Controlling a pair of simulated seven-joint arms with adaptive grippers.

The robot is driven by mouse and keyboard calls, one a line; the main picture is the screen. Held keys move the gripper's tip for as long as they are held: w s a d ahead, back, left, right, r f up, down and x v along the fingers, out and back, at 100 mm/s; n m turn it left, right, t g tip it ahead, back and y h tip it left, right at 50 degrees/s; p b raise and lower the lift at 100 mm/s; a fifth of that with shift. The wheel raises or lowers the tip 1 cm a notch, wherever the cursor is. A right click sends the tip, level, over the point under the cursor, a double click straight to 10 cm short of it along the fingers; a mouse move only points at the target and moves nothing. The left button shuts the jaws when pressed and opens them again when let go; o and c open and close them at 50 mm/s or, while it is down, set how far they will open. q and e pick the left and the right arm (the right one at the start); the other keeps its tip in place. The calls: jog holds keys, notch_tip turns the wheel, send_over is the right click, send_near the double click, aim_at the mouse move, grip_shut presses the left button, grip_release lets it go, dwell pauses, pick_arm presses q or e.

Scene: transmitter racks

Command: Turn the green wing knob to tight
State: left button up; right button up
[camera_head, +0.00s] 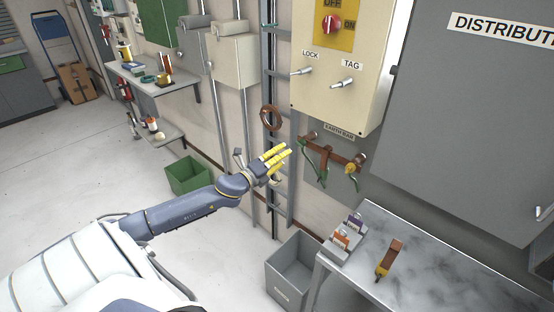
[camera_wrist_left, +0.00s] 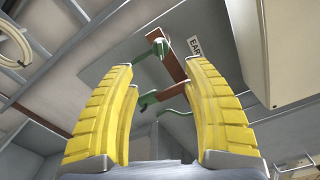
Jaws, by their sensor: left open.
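The brown earth bar (camera_head: 338,157) is mounted on the wall under the cream switch box, with green cables (camera_head: 324,172) hanging from it. In the left wrist view the copper-coloured bar (camera_wrist_left: 173,62) runs between my fingers. A green piece (camera_wrist_left: 158,47) sits near its upper end and another green piece (camera_wrist_left: 148,100) lower down; I cannot tell which is the wing knob. My left gripper (camera_head: 284,156) is open, its yellow fingers pointing toward the bar's left end. In the left wrist view the fingers (camera_wrist_left: 158,68) are spread and empty, apart from both green pieces. My right gripper is out of view.
The cream switch box (camera_head: 338,105) juts out above the bar. A metal table (camera_head: 410,250) with small labelled items stands below right, a grey bin (camera_head: 291,265) beside it. A brown ring (camera_head: 271,118) hangs on the rack left of the bar. A green bin (camera_head: 188,176) is on the floor.

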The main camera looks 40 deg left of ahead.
pick_arm(q)
jog(key=shift+s+a, duration=0.1)
jog(key=shift+s, duration=0.75)
jog(key=n, duration=2.3)
send_near(300, 143)
jog(key=w, duration=0.9)
jog(key=shift+w+d+f, duration=0.3)
jog(key=shift+w+d, duration=0.05)
jog(key=shift+d, duration=0.05)
